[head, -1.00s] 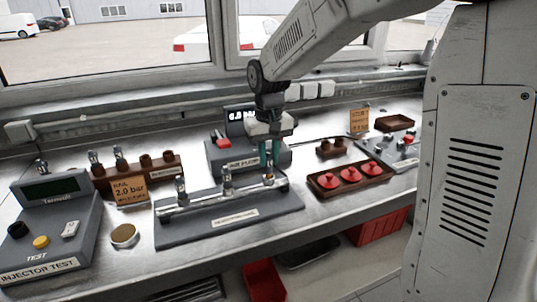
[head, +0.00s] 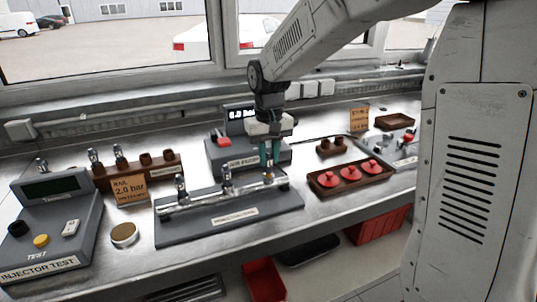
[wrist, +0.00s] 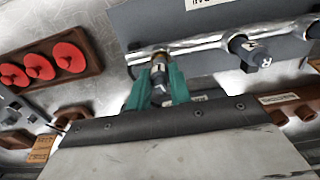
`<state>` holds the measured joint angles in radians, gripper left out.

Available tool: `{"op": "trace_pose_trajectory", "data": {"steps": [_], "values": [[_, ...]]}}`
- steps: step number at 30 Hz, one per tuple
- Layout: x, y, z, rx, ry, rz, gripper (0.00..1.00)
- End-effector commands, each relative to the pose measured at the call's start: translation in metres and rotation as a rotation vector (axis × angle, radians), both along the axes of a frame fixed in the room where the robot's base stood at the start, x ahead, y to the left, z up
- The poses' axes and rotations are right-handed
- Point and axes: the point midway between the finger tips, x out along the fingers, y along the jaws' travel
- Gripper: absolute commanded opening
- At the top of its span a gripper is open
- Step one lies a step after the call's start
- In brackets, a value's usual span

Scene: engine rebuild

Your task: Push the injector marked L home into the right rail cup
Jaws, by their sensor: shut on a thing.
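My gripper (head: 269,163) is shut on an injector (wrist: 158,72) with teal fingers, one on each side of it. A pale mark shows on its body, but I cannot read it surely. The injector's lower end is at the right end of the silver rail (head: 205,195), at the right cup; the wrist view shows it meeting the rail (wrist: 195,46). The fingers hide part of it, so I cannot tell how deep it sits. Two other injectors stand in the rail, one in the middle (head: 227,178) and one at the left (head: 180,186).
A brown rack (head: 168,172) with injectors stands behind left. The injector test box (head: 50,235) and a round tin (head: 124,235) are at left. A tray of red caps (head: 350,180) lies to the right. A grey display unit (head: 225,155) is close behind my gripper.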

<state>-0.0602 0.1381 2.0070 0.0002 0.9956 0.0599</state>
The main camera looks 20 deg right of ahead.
Motion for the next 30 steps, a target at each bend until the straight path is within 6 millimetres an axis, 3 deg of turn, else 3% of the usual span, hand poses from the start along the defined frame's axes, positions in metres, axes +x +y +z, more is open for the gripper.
{"op": "trace_pose_trajectory", "data": {"steps": [13,14,16,17,30], "values": [[-0.0001,0.0000,-0.0042,0.000,0.000,0.000,0.00],[-0.0001,0.0000,-0.0042,0.000,0.001,0.000,0.23],[-0.0001,0.0000,-0.0042,0.000,0.000,0.000,0.42],[-0.0001,0.0000,-0.0042,0.000,0.000,0.000,0.46],[-0.0001,0.0000,-0.0040,0.000,0.000,0.000,0.46]]}}
